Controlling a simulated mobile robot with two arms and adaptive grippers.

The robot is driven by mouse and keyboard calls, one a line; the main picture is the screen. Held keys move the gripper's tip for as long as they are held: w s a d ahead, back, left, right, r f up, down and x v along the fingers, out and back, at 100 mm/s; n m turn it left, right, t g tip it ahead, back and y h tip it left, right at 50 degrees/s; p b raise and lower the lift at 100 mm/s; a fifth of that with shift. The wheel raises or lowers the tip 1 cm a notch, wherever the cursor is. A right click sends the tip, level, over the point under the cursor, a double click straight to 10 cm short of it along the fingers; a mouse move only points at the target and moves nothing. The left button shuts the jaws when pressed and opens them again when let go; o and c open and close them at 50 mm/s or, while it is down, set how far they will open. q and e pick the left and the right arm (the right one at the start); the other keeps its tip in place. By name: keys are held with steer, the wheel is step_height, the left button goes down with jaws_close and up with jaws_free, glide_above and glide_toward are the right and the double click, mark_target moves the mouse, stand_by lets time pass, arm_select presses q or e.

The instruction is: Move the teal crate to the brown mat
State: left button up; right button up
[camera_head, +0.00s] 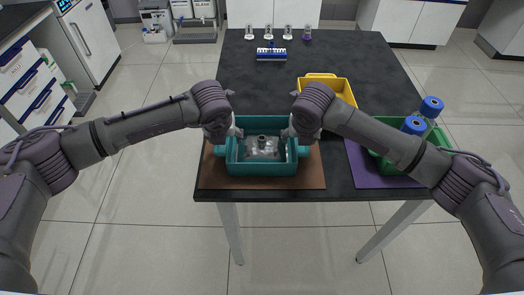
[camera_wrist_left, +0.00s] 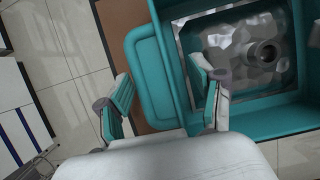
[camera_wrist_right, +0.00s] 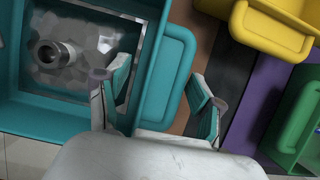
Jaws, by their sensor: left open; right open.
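The teal crate (camera_head: 262,170) is over the brown mat (camera_head: 314,176) at the table's near edge; it looks upright and within the mat's outline. A grey metallic piece with a short round neck (camera_head: 262,145) lies inside it. My left gripper (camera_wrist_left: 163,98) is open, with its fingers on either side of the crate's left handle (camera_wrist_left: 155,75). My right gripper (camera_wrist_right: 158,98) is open, with its fingers around the right handle (camera_wrist_right: 168,75). Whether the fingers touch the handles is not clear.
A yellow crate (camera_head: 346,88) stands behind on the right. A blue rack (camera_head: 271,53) and several small jars (camera_head: 268,34) are at the back. The table's left middle is clear.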

steer(key=shift+d, duration=0.1)
arm_select(q)
steer(key=v, duration=1.1)
steer(key=shift+s+r, duration=0.2)
steer(key=shift+r, duration=0.15)
arm_select(e)
steer(key=v, duration=1.2)
steer(key=shift+s+f, duration=0.1)
